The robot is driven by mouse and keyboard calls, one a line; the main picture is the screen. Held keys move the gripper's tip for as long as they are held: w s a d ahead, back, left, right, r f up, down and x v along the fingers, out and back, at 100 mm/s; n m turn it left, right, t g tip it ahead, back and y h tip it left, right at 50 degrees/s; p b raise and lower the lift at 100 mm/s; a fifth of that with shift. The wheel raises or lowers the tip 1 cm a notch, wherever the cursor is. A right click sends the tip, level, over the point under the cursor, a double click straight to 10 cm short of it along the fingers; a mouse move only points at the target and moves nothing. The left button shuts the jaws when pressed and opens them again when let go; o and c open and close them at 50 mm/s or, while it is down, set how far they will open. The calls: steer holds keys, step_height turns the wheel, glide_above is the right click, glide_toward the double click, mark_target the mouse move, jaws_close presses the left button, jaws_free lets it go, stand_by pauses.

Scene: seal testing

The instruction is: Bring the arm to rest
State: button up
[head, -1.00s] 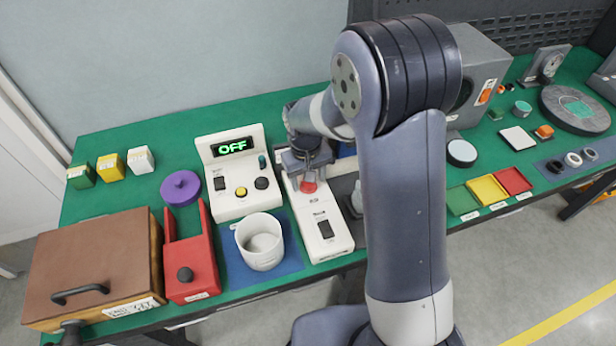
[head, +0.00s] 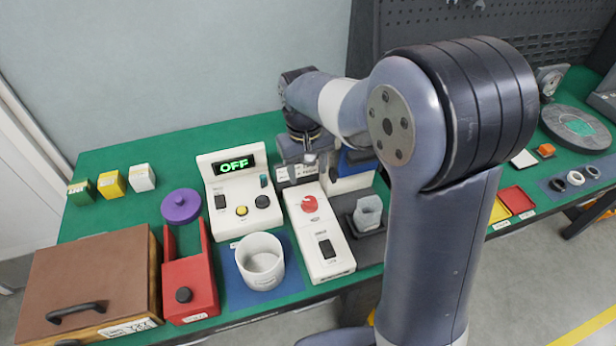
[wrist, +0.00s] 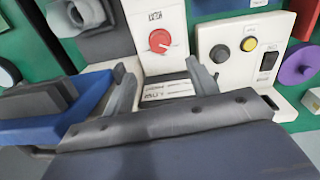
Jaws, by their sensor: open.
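My gripper (wrist: 165,88) is open in the wrist view, with nothing between its two fingers. In the head view my gripper (head: 308,166) hangs behind the white control box (head: 330,262), clear of its red knob (head: 309,203). The wrist view shows the red knob (wrist: 159,40) beyond the fingers, untouched. My arm is bent, with its elbow high at the right of the head view. The fingertips are partly hard to make out in the head view.
The display box (head: 236,192) reads OFF. A white cup (head: 261,262) stands on a blue mat at the front. A grey holder with a clear block (head: 368,213) is right of the control box. A red stand (head: 189,285) and brown case (head: 90,275) are left.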

mark_target(309, 201)
stand_by(0.3)
steer(key=f, duration=1)
steer(key=shift+d+f+p, duration=0.25)
steer(key=shift+f+p, duration=0.1)
steer(key=shift+f, duration=0.05)
steer(key=shift+w, duration=0.1)
steer(key=shift+m, duration=0.3)
steer(key=shift+r, duration=0.1)
